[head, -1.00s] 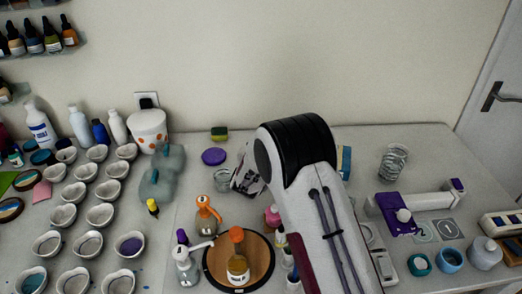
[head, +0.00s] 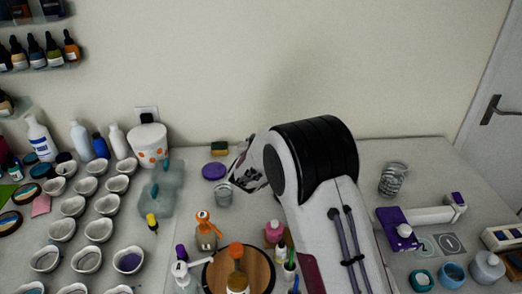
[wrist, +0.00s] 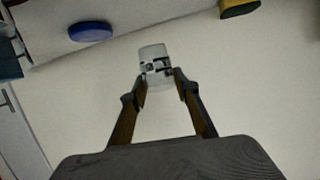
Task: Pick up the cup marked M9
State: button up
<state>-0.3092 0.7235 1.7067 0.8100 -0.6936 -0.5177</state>
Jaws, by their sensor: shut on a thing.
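In the wrist view, my gripper (wrist: 159,76) is shut on a small clear cup (wrist: 155,62) with dark marks on its side. The fingers touch it from both sides, near its lower end in the picture. The marks are too blurred to read as M9. The cup is off the table, with wall behind it. In the head view, my gripper (head: 240,174) shows left of my dark wrist joint, above the table near the wall. I cannot make out the held cup clearly there.
A clear cup (head: 223,194) stands on the table below my gripper, near a purple disc (head: 214,171) and a sponge (head: 219,148). An orange-topped bottle (head: 205,232) and a round wooden board (head: 258,268) stand nearer. Several small cups fill the left side.

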jog(key=shift+r, duration=1.35)
